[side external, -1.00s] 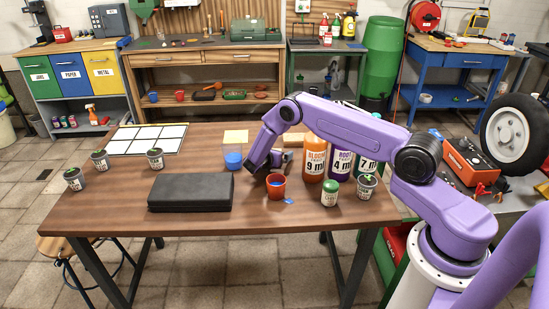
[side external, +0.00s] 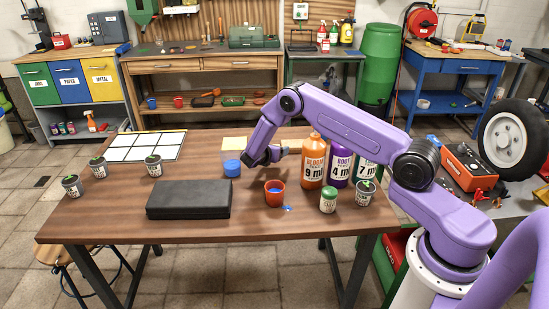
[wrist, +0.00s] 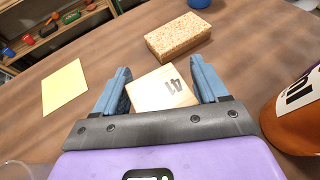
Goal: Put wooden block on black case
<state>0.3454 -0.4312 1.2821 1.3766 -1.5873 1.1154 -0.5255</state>
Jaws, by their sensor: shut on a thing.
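The black case (side external: 189,200) lies flat and closed at the front of the brown table in the side view, its top bare. My gripper (side external: 284,152) is behind the red pot, to the right of and behind the case, beside the orange bottle. In the wrist view, my gripper (wrist: 164,88) has its blue fingers on either side of the pale wooden block (wrist: 160,90), marked 41, and is shut on it. The block sits slightly turned between the fingers. I cannot make the block out in the side view.
A speckled tan sponge-like block (wrist: 178,37) and a yellow note (wrist: 64,87) lie beyond the fingers. The orange bottle (side external: 313,163) stands close by. Small potted plants (side external: 72,187) stand left.

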